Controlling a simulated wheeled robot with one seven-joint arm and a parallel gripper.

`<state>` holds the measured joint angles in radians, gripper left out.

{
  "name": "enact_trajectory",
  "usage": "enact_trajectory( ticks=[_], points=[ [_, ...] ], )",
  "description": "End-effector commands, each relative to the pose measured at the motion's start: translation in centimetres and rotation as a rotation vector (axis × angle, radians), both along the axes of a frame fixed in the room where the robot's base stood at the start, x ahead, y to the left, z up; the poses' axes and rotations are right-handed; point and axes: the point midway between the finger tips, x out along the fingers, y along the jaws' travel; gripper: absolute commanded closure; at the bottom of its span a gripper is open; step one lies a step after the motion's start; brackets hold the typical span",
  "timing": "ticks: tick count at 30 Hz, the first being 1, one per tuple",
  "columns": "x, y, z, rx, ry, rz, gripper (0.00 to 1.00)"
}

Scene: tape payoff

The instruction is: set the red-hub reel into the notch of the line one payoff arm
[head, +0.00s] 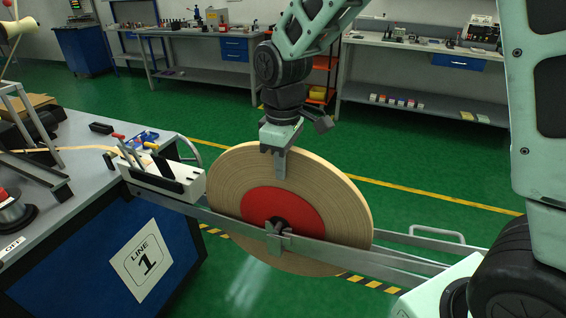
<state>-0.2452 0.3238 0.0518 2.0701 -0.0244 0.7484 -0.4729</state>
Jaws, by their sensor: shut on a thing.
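The red-hub reel (235,184), a large disc of tan tape with a red hub (262,208), stands upright between the metal bars of the line one payoff arm (345,250). The notch bracket (274,240) is on the near bar, just below the reel's dark centre hole. Whether the reel's shaft rests in the notch cannot be told from this view. My gripper (280,163) points down from above and is shut on the reel's top rim. The far finger is hidden behind the reel.
The line one bench (85,190) with its sign (141,262) stands at left, with tools and a white guide block (165,178) at the payoff arm's root. A handle frame (435,234) lies at right. Benches line the back wall. Green floor behind the reel is clear.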

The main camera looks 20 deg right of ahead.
Motion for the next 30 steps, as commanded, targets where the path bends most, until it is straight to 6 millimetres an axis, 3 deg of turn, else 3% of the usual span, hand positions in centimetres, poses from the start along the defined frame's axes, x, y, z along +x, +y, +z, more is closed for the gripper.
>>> enact_trajectory(
  ticks=[30],
  points=[
    [0.1, 0.0, -1.4, 0.001, -0.005, 0.0, 1.0]
  ],
)
